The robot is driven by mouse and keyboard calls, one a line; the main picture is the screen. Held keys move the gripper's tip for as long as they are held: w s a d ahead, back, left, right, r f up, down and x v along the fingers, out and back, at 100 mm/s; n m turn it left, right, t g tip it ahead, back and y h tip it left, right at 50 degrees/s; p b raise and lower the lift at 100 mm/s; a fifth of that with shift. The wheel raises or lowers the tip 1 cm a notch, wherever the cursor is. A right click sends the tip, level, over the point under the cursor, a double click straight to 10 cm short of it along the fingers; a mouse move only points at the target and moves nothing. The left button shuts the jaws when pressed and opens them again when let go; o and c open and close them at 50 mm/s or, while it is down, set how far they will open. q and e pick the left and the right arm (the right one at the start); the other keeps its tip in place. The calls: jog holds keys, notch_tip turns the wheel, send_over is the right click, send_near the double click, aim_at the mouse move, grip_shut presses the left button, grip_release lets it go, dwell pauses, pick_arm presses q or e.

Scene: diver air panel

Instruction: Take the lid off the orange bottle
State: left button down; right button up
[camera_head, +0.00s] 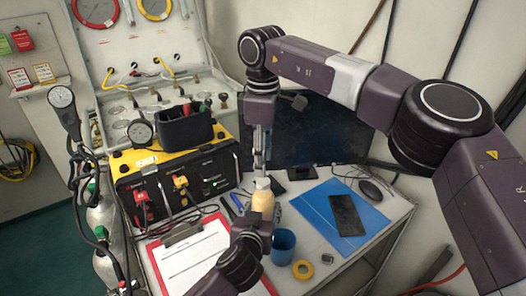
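The orange bottle (263,203) stands upright on the desk near the middle of the view. Its pale grey lid (262,184) is on top of it. My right gripper (259,170) points straight down from above, with its fingertips just over or at the lid; I cannot tell whether they touch it. Its fingers are seen edge-on, so their gap does not show. My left gripper (258,220) comes from below in the picture and is at the lower part of the bottle. My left wrist hides its fingers and the bottle's base, so its grip cannot be made out.
A blue cup (284,246) and a yellow tape roll (302,270) are right of my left gripper. A clipboard (190,262) lies left. A monitor (318,130) and a yellow-black panel box (175,180) stand behind.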

aim_at(263, 181)
pick_arm(q)
jog(key=shift+r, duration=0.1)
pick_arm(e)
notch_tip(263, 181, down, 6)
dwell(0.4)
